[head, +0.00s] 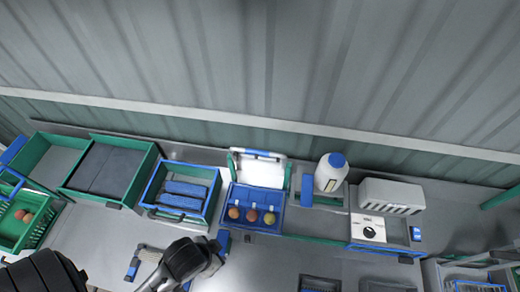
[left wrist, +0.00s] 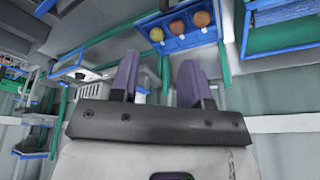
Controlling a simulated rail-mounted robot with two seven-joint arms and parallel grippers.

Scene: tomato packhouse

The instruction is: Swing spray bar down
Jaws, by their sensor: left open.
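In the head view, a pale bar on upright arms (head: 257,153), which looks like the spray bar, stands raised at the back of a blue tray (head: 262,231) holding three round fruits (head: 252,215). The fruits (left wrist: 178,27) also show at the top of the left wrist view, in the blue tray (left wrist: 176,44). My left gripper (left wrist: 158,68) is open and empty, its two purple fingers apart and pointing toward the tray. In the head view my left arm is low, in front of the tray; its fingers are hard to make out. My right gripper is out of view.
Left of the tray are a blue-rimmed crate (head: 153,203) and a green bin (head: 139,183). To the right are a white bottle with a blue cap (head: 331,172), a white slotted box (head: 390,194) and a dial unit (head: 368,231). A corrugated wall stands behind.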

